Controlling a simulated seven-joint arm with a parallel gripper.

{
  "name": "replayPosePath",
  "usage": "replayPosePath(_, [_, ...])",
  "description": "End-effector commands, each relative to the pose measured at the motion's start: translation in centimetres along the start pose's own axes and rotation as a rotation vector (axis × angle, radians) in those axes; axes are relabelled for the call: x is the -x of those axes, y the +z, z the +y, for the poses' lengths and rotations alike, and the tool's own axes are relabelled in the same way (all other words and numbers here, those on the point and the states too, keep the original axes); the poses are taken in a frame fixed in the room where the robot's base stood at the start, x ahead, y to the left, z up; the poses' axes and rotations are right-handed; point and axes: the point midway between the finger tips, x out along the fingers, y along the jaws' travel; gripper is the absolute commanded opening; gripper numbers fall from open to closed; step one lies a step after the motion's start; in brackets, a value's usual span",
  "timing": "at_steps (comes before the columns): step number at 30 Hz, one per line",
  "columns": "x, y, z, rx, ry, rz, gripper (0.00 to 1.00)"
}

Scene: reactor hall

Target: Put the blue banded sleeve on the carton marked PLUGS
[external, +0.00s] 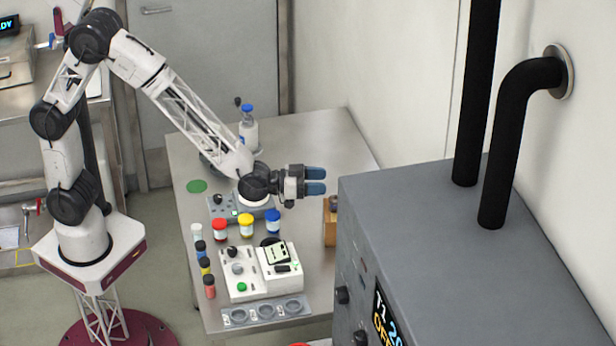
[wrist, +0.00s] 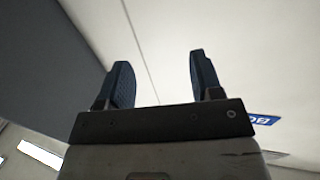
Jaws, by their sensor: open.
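My gripper (external: 318,181) is open and empty, reaching right above the steel table near the grey cabinet. In the wrist view its two blue fingers (wrist: 158,68) stand apart with only wall behind them. A small dark-capped cylinder with a blue body (external: 201,250) stands in a row at the table's left side. A blue-lidded jar (external: 273,230) stands below my gripper in the picture. I cannot tell which of these, if either, is the blue banded sleeve. A brown box (external: 330,228) stands by the cabinet, which partly hides it; no PLUGS mark is readable.
The grey cabinet (external: 420,215) with black pipes fills the right foreground. A red-lidded jar (external: 219,230), a yellow-lidded jar (external: 246,228) and a white control box (external: 258,272) crowd the near table. A blue-capped bottle (external: 248,128) stands behind. The table's back right is clear.

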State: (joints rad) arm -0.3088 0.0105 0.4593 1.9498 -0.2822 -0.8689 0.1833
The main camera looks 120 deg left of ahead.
Motion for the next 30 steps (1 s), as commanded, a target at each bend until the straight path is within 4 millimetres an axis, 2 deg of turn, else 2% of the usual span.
replayPosePath(6, [0.0,-1.02,-0.01,-0.001,0.0,0.0,0.6])
replayPosePath(30, [0.0,-1.07,0.0,-0.001,0.0,-0.001,0.6])
